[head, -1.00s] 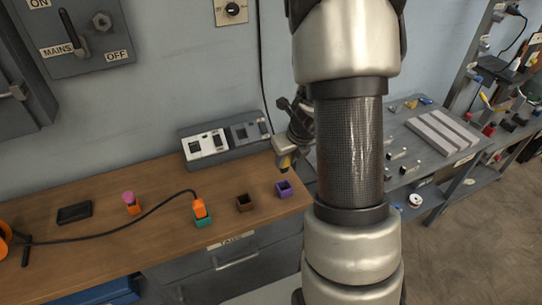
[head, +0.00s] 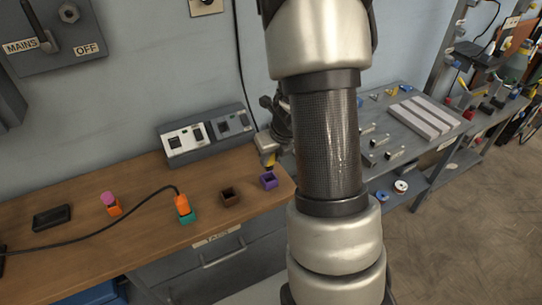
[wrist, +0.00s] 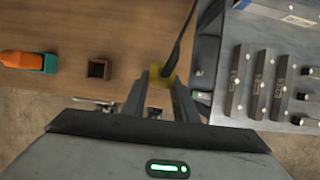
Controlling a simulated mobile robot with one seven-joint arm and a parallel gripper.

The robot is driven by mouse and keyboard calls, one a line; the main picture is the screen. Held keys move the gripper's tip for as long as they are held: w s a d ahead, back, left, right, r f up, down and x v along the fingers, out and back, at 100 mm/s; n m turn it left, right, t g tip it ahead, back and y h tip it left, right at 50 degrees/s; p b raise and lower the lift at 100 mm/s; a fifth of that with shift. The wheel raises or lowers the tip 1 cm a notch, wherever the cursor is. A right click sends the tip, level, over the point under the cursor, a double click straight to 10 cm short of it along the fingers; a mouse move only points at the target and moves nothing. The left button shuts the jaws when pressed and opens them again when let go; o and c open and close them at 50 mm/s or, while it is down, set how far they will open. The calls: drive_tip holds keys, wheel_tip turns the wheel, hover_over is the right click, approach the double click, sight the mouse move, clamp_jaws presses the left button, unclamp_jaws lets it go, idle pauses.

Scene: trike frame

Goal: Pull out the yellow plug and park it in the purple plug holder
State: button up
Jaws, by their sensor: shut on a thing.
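My gripper (wrist: 160,88) is shut on the yellow plug (wrist: 157,74), and a dark cable runs up from the plug in the wrist view. In the head view the yellow plug (head: 268,161) shows below my gripper (head: 268,153). The purple plug holder (head: 269,181) is an open square cup near the right end of the wooden bench. The plug hangs just above the holder, with a small gap showing between them. The holder is hidden in the wrist view, behind the plug and fingers.
A brown empty holder (head: 230,197) stands left of the purple one. Further left is a teal holder (head: 187,216) with an orange plug (head: 182,203) and its cable. A socket box (head: 207,136) is behind. A grey table (head: 408,140) with metal parts adjoins on the right.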

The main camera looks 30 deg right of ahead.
drive_tip(key=shift+f+b, duration=0.75)
drive_tip(key=shift+f, duration=0.5)
drive_tip(key=shift+f+b, duration=1.75)
drive_tip(key=shift+f, duration=0.35)
idle(0.6)
drive_tip(key=o, duration=1.1)
drive_tip(key=shift+r, duration=0.1)
drive_tip(key=shift+p+v, duration=4.7)
drive_tip(key=shift+v, duration=4.05)
